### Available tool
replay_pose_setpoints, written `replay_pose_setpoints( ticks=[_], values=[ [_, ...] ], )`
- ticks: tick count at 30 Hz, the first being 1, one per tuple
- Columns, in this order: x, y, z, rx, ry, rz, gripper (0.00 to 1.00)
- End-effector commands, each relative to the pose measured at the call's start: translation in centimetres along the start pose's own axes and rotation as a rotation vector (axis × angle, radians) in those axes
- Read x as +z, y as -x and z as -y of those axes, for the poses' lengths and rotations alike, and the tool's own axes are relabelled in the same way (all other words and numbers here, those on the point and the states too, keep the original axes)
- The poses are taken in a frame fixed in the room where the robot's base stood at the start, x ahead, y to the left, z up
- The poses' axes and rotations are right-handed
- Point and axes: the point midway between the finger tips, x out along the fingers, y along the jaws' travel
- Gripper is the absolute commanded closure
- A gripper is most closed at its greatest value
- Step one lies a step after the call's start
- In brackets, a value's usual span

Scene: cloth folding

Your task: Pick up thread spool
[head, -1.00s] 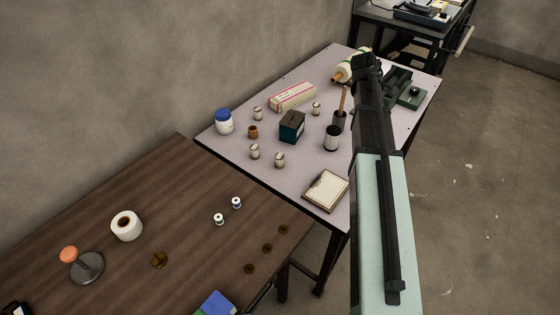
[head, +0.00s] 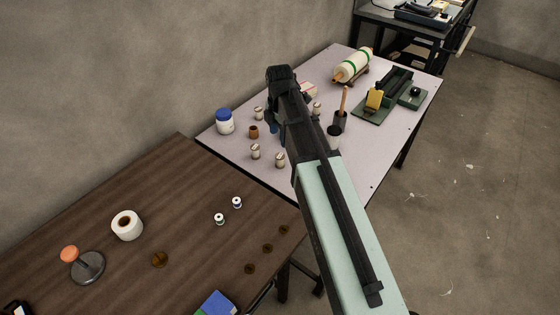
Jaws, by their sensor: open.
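Two small white spools with blue-dark middles stand upright on the brown table in the head view: one thread spool (head: 219,218) and, just right of and behind it, another (head: 237,202). My arm reaches up from the bottom right over the grey table. My gripper (head: 273,127) hangs below the arm's far end, mostly hidden by the wrist; it is open, with nothing seen in it. It is above the grey table, beyond the two spools and well apart from them.
The brown table (head: 100,225) holds a white tape roll (head: 126,225), an orange-knobbed stand (head: 87,266) and several brown discs. The grey table (head: 385,150) holds a blue-lidded jar (head: 224,122), small cream containers (head: 280,160), and a green-banded roll (head: 352,66). Brown table room is clear around the spools.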

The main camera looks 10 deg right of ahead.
Motion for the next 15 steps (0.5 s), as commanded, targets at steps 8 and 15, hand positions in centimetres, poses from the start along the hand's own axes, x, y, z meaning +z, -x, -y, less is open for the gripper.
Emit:
replay_pose_setpoints(
  ticks=[8,15],
  values=[
    [0.1,-4.1,0.0,-0.001,-0.002,0.001,0.33],
    [0.1,-6.4,0.0,0.001,-0.003,0.002,0.33]
  ],
)
